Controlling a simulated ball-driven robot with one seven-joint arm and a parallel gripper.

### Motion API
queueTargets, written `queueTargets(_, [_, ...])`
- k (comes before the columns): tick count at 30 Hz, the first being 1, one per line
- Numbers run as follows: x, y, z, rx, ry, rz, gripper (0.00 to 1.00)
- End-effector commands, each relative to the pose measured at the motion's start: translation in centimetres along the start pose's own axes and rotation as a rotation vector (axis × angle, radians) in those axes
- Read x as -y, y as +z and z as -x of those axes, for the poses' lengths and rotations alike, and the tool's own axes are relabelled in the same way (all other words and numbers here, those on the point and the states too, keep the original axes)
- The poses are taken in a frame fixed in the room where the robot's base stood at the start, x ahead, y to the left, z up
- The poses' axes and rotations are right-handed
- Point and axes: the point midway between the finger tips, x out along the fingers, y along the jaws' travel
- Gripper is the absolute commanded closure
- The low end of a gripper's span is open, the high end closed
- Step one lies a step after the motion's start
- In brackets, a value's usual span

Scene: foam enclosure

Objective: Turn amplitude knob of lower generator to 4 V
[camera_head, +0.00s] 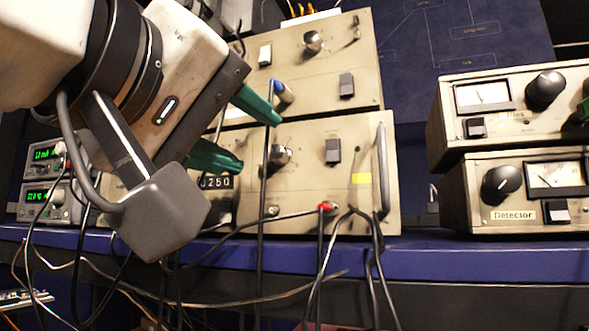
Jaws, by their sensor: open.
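The lower generator (345,217) is a beige box on the blue shelf, with a counter window reading about "0250" (216,182). I cannot read any label or scale at this knob. My gripper (258,142) has green fingers, spread apart and empty. It comes from the upper left, and its fingertips are left of the knob, one higher and one lower. I cannot tell whether they touch the panel. My arm hides the left part of the generator.
The upper generator (300,80) is stacked on top, with its own knob (313,42) and a blue plug (283,91). Black cables hang before the lower generator from a red plug (327,207). A handle (383,170) borders it. The Detector box (518,216) stands right.

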Motion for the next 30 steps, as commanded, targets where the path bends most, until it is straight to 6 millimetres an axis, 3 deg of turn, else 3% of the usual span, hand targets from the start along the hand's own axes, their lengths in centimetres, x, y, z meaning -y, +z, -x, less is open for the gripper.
queueTargets(3, [-0.2,-0.2,-2.2,0.002,0.000,0.002,0.53])
queueTargets(9, [-0.1,-0.1,-4.5,0.001,0.000,0.000,0.53])
queueTargets(21, [0.1,0.0,-5.3,0.000,-0.001,-0.001,0.53])
queueTargets(30, [0.1,0.0,-5.3,0.000,-0.001,-0.001,0.80])
